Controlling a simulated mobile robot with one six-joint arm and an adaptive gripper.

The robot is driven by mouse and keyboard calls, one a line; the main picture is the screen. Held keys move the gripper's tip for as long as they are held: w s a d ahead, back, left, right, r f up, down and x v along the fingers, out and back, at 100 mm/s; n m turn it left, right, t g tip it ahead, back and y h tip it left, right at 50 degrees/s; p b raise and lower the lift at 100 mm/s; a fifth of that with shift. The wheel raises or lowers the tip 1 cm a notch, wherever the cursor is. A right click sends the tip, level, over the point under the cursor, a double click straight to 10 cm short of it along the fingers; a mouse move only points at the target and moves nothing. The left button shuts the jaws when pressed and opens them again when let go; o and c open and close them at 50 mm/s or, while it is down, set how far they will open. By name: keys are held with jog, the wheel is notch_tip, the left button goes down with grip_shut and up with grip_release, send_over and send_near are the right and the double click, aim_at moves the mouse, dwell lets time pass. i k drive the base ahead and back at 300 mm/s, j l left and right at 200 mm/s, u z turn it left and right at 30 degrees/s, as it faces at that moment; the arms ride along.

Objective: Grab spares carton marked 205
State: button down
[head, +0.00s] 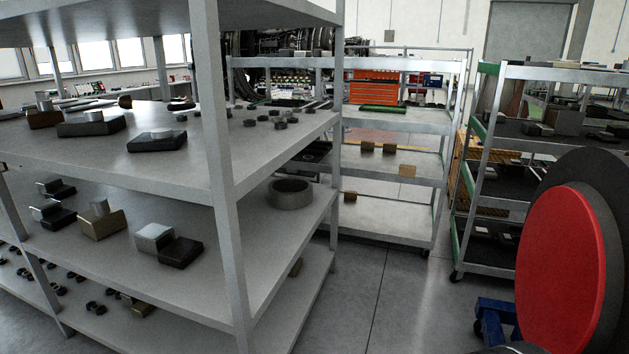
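Several small brown cartons stand on the grey shelf trolley in the middle distance. Two sit side by side on its middle shelf, a left one (367,147) and a right one (389,148). Another carton (407,171) is nearer the front edge of that shelf. A further carton (350,197) is on the shelf below, partly behind the near rack's post. All are too small to read, so I cannot tell which is marked 205. My gripper is not in view.
A large grey rack (270,150) with metal parts fills the left. Clear floor (385,290) lies between.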

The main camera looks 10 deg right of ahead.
aim_at(404, 170)
jog(key=i+l+z, duration=0.3)
jog(key=i+z, duration=0.15)
jog(key=i, duration=0.55)
jog(key=i+z, duration=0.45)
jog(key=i, duration=2.5)
jog(key=i+j+u, duration=0.25)
jog(key=i, duration=0.4)
jog(key=i+j+u, duration=0.2)
jog(key=i, duration=0.45)
